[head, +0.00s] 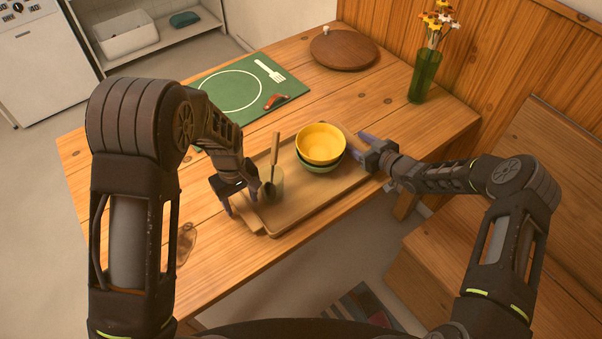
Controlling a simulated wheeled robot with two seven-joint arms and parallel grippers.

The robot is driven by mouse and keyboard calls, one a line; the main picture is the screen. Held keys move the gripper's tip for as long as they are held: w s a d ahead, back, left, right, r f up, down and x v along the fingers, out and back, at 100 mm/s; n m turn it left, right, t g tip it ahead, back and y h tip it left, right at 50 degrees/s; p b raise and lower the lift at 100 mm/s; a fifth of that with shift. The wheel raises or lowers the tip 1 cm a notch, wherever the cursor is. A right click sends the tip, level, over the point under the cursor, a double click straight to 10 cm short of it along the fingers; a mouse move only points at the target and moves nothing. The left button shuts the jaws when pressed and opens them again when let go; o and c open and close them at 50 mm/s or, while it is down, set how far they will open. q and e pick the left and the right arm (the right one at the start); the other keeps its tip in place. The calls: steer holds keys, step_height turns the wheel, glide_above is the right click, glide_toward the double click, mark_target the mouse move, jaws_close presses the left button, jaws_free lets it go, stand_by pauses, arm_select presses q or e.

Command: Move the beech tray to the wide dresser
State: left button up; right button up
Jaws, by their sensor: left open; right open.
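The beech tray (300,208) lies on the wooden table. It carries a yellow bowl (320,143) stacked on a green bowl, and a pale cup (272,188) with a wooden-handled utensil in it. My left gripper (238,205) is open at the tray's left end, close to its handle. My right gripper (371,152) is open at the tray's right end, close to that edge. I cannot tell whether the fingers of either gripper touch the tray. No wide dresser can be made out for certain.
A green placemat (215,88) with a printed fork lies behind the tray. A round brown board (343,50) and a green vase of flowers (424,76) stand at the back. A wooden bench (500,235) is at the right. A white appliance and a shelf are at the upper left.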

arm_select(q)
jaws_close()
arm_select(e)
jaws_close()
stand_by(1.1)
arm_select(q)
steer(key=shift+w+r, duration=0.1)
steer(key=shift+r, duration=0.05)
arm_select(e)
steer(key=shift+w+r, duration=0.1)
steer(key=shift+r, duration=0.15)
